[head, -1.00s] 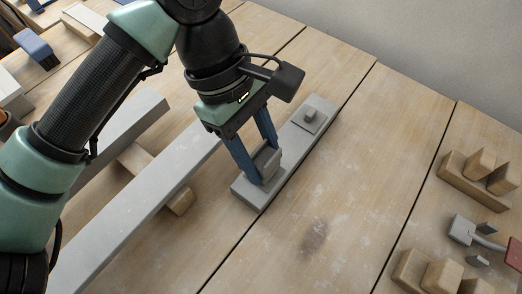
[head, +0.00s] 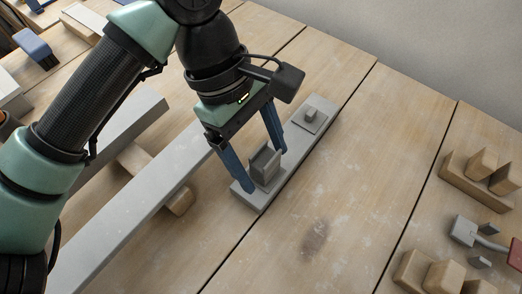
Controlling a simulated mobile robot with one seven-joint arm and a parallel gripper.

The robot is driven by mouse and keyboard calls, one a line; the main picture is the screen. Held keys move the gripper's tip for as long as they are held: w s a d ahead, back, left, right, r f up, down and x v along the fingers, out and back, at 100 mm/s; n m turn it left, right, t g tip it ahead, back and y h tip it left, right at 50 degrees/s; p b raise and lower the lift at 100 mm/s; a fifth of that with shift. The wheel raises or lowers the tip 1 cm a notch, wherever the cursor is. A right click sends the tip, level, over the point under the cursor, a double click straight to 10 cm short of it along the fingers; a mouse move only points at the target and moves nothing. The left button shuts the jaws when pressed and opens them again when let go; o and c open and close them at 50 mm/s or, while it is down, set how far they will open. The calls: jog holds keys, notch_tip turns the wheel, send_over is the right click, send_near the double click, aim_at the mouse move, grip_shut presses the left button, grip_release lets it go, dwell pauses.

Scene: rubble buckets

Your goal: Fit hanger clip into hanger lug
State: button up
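The grey hanger clip (head: 264,166) stands upright at the near end of a long grey base plate (head: 250,199), seemingly seated on it. The lug under the clip is hidden, so I cannot tell how deep the fit is. My gripper (head: 267,171) is open, with its blue fingers spread on either side of the clip and apart from it. At the far end of the same plate a small square pad with a stub (head: 311,114) stands bare.
A long grey beam (head: 140,215) lies left of the plate on wooden blocks (head: 180,201). At right are wooden holders (head: 480,178) and a trowel-like tool (head: 463,230). A blue brush (head: 37,48) lies at the upper left.

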jog(key=p+v, duration=0.2)
jog(key=v, duration=1.1)
jog(key=shift+s+d, duration=0.1)
